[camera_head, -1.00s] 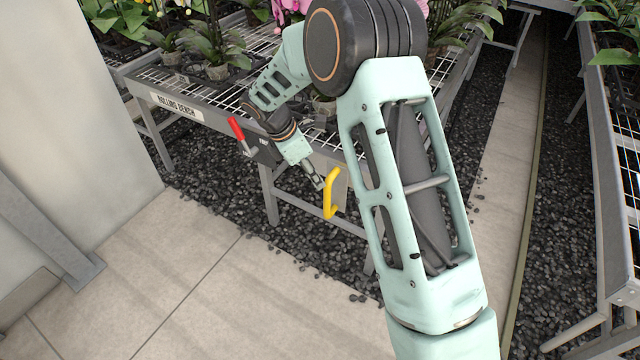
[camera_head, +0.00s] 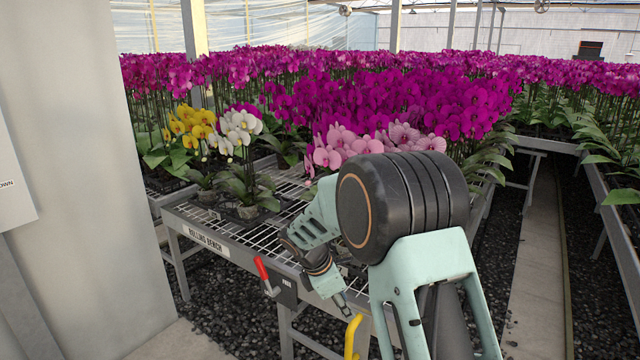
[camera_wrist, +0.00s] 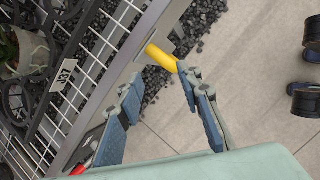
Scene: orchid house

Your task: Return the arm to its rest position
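My arm reaches forward over the front edge of the rolling bench (camera_head: 235,255). My gripper (camera_head: 342,304) points down beside the yellow handle (camera_head: 352,338), which is cut off at the bottom of the head view. In the wrist view my gripper (camera_wrist: 160,80) has its two fingers spread apart with nothing between them. The yellow handle (camera_wrist: 162,58) lies just beyond the fingertips, closer to the right finger; I cannot tell whether they touch.
A red lever (camera_head: 262,268) sits on the bench's front rail, left of my gripper. Potted yellow (camera_head: 190,125) and white orchids (camera_head: 240,128) stand on the bench; pink orchids (camera_head: 345,145) bloom behind my arm. A pale wall (camera_head: 85,180) stands left. A walkway (camera_head: 530,250) runs right.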

